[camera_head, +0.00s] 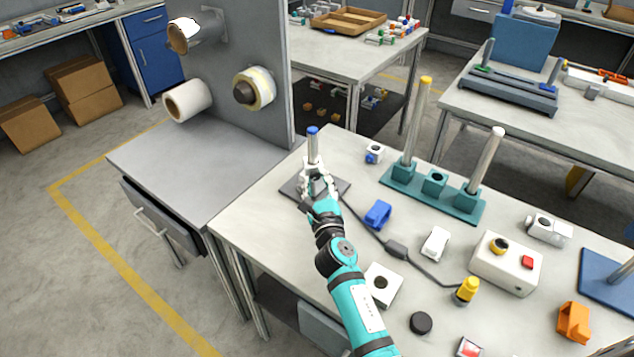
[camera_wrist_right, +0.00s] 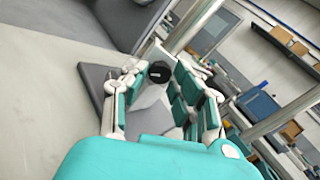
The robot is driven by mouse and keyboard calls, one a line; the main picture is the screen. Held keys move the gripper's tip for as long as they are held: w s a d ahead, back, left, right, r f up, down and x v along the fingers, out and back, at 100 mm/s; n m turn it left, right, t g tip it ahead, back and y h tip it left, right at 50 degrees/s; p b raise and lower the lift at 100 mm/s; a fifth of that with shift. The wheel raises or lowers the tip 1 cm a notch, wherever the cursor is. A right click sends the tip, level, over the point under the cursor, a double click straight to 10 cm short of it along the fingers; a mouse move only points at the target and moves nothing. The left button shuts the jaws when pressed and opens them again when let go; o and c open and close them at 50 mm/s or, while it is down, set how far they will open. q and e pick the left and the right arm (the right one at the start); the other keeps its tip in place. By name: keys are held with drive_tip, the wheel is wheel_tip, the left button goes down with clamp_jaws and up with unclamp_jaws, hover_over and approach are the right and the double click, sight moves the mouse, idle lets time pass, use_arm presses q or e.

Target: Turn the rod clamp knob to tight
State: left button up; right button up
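The rod stand is a grey rod with a blue cap (camera_head: 312,142) on a dark square base plate (camera_head: 339,187), near the bench's back left corner. My right gripper (camera_head: 317,178) is at the rod, low over the plate. In the right wrist view a round black knob (camera_wrist_right: 159,75) with a small light mark lies between the tips of my right gripper (camera_wrist_right: 160,82). Its fingers lean in on both sides of the knob; I cannot tell whether they touch it. The clamp body is mostly hidden by the fingers. My left gripper is not in view.
A teal rack (camera_head: 435,191) with two upright rods stands right of the stand. A blue clamp part (camera_head: 378,214), a cable with an inline box (camera_head: 397,250) and a white block (camera_head: 435,244) lie nearer. A grey upright panel (camera_head: 262,45) rises at the left.

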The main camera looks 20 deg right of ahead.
clamp_jaws()
drive_tip(key=m, duration=0.5)
drive_tip(key=shift+m+b, duration=0.3)
drive_tip(key=shift+b, duration=0.05)
drive_tip(key=o, duration=0.5)
unclamp_jaws()
drive_tip(key=s, duration=0.4)
drive_tip(key=s+a, duration=0.1)
drive_tip(key=s, duration=0.7)
drive_tip(key=shift+a, duration=0.2)
